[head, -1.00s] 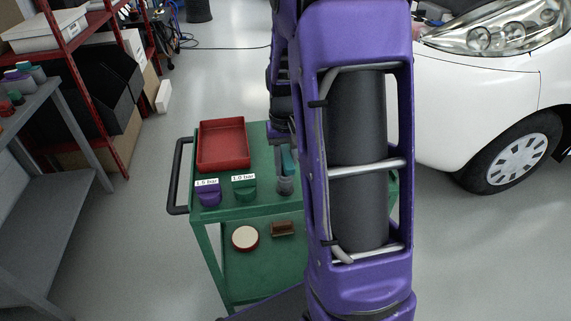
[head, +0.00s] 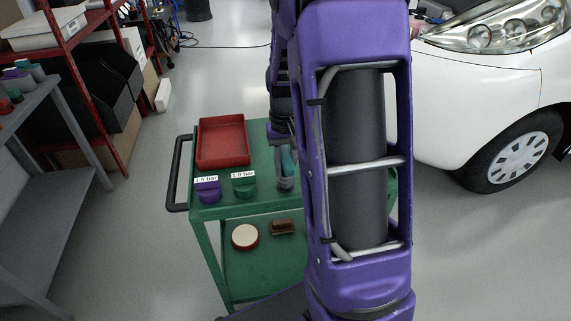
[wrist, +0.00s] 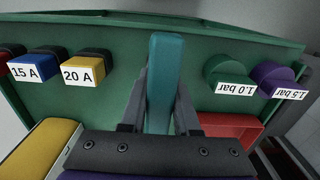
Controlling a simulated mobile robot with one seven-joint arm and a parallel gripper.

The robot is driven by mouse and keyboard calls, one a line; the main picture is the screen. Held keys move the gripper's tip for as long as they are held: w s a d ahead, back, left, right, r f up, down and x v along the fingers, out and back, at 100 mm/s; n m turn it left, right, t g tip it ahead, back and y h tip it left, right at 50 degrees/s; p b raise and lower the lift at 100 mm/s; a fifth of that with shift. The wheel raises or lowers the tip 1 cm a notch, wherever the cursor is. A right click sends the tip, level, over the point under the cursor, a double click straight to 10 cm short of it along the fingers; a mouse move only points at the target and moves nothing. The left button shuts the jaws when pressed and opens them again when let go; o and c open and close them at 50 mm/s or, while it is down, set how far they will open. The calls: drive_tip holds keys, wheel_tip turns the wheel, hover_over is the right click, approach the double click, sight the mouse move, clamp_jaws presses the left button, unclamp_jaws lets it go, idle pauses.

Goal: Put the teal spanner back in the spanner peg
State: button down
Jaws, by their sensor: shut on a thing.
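The teal spanner (wrist: 165,75) stands out between the two dark fingers of my gripper (wrist: 160,108) in the wrist view. My gripper is shut on it. In the head view the spanner (head: 288,162) shows as a small teal piece over the green trolley top, left of my purple arm. A grey piece (head: 285,183) shows just below it; I cannot tell whether it is a finger or part of a holder. I cannot make out the spanner peg in either view; my arm hides the right part of the trolley.
The green trolley (head: 225,213) carries a red tray (head: 222,165), a green 1.0 bar piece (head: 244,190) and a purple 1.5 bar piece (head: 207,196). The wrist view also shows blocks marked 15 A (wrist: 38,66) and 20 A (wrist: 84,70). A white car (head: 480,100) stands right.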

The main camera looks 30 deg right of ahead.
drive_tip(key=shift+f+b, duration=0.4)
drive_tip(key=shift+f, duration=0.3)
drive_tip(key=c, duration=0.6)
unclamp_jaws()
drive_tip(key=shift+o, duration=0.2)
wheel_tip(320, 180, up, 18)
drive_tip(key=p, duration=0.2)
drive_tip(key=shift+f+p, duration=0.2)
drive_tip(key=shift+p, duration=0.1)
